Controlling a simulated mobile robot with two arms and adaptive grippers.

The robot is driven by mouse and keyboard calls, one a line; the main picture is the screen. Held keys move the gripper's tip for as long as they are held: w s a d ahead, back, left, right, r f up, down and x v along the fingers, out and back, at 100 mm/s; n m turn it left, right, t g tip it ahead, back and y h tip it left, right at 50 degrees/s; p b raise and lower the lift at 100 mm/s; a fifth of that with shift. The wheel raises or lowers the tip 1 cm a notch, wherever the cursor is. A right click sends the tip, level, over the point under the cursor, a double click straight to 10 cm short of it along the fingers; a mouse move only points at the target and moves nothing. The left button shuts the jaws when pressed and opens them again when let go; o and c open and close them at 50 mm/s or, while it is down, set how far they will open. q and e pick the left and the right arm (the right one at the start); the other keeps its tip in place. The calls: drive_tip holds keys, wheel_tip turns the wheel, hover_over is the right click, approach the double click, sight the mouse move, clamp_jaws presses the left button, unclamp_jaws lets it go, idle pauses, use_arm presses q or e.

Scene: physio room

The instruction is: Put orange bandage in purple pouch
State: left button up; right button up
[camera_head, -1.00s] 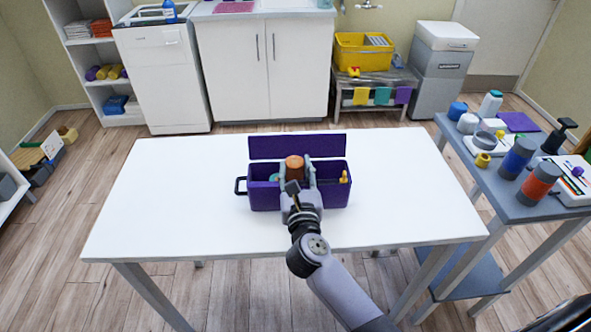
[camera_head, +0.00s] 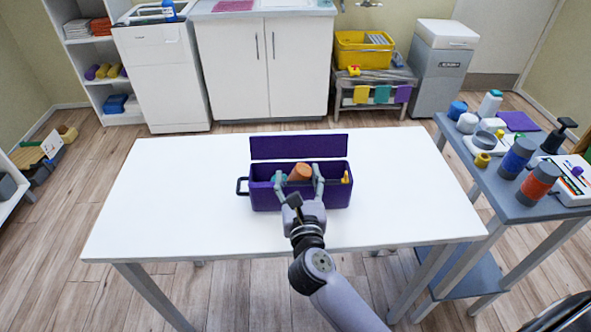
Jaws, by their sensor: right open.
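The purple pouch (camera_head: 332,196) stands on the white table with its lid raised at the back. The orange bandage (camera_head: 300,172) lies tilted inside the open pouch, near its middle. My right gripper (camera_head: 299,175) is open, with its fingers spread on either side of the bandage at the pouch opening. The gripper's palm covers part of the pouch front. The bandage's lower part is hidden by the pouch wall and the gripper. My left gripper is not in view.
The white table (camera_head: 170,210) is otherwise bare. A grey side table (camera_head: 497,190) on the right holds bottles, rolls and devices. Cabinets stand behind.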

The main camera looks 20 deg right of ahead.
drive_tip(key=b+v, duration=0.1)
drive_tip(key=v, duration=0.7)
drive_tip(key=shift+s+a, duration=0.2)
drive_tip(key=shift+s, duration=0.1)
drive_tip(key=shift+r, duration=0.1)
